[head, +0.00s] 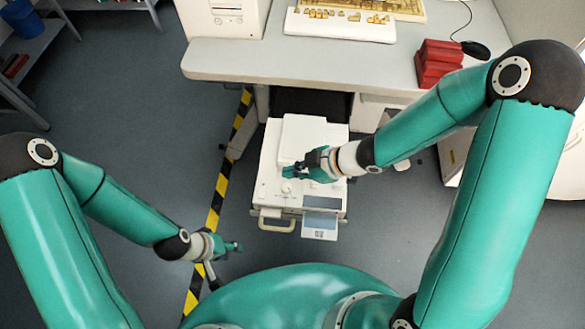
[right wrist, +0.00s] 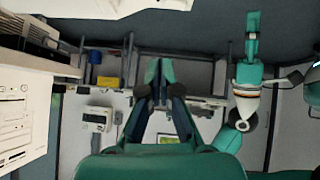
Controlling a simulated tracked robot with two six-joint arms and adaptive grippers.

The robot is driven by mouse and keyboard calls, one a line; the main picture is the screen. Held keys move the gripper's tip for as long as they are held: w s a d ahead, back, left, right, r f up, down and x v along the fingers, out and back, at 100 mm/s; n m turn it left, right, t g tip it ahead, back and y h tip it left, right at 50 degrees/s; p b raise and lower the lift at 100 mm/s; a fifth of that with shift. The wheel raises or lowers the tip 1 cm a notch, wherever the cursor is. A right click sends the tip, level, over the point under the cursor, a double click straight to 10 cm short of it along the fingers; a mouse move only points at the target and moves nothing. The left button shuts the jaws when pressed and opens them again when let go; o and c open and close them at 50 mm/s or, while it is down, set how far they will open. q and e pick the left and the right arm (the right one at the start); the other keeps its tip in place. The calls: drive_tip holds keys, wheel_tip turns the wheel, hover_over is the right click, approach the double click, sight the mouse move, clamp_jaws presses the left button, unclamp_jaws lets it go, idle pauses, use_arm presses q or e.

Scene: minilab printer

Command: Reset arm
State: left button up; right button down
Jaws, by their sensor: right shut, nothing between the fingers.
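My right gripper (head: 290,172) is over the white printer (head: 310,131) in the head view, above its top left part. Whether it touches the printer cannot be told. In the right wrist view its fingers (right wrist: 159,72) are together, with nothing between them. My left gripper (head: 236,246) is low at the left in the head view, beside the striped floor tape and apart from the printer. It also shows in the right wrist view (right wrist: 253,30), side-on, so its opening cannot be made out. Neither gripper is seen holding anything.
A desk (head: 300,62) stands behind the printer with a keyboard (head: 340,25), a red block (head: 437,64) and a black mouse (head: 476,49). A shelf with a blue bin (head: 22,19) is at the far left. Yellow-black tape (head: 222,185) crosses open floor.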

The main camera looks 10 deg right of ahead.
drive_tip(key=s+d+f+m+g+h+p, duration=0.1)
drive_tip(key=s+f+m, duration=0.2)
drive_tip(key=s+m, duration=0.1)
drive_tip(key=s+d+f+m+g+h+p, duration=0.1)
drive_tip(key=s+f+m+p, duration=0.1)
drive_tip(key=s+f+m, duration=0.2)
drive_tip(key=s+d+f+m+g+h+p, duration=0.1)
drive_tip(key=s+d+f+m+h, duration=0.1)
drive_tip(key=m, duration=0.6)
drive_tip(key=shift+s+d+f, duration=0.1)
drive_tip(key=shift+s+f, duration=0.7)
drive_tip(key=shift+s, duration=0.2)
drive_tip(key=shift+s+d+f+m+g, duration=0.1)
drive_tip(key=shift+s+d+m+g, duration=0.1)
drive_tip(key=shift+d+m+g, duration=0.3)
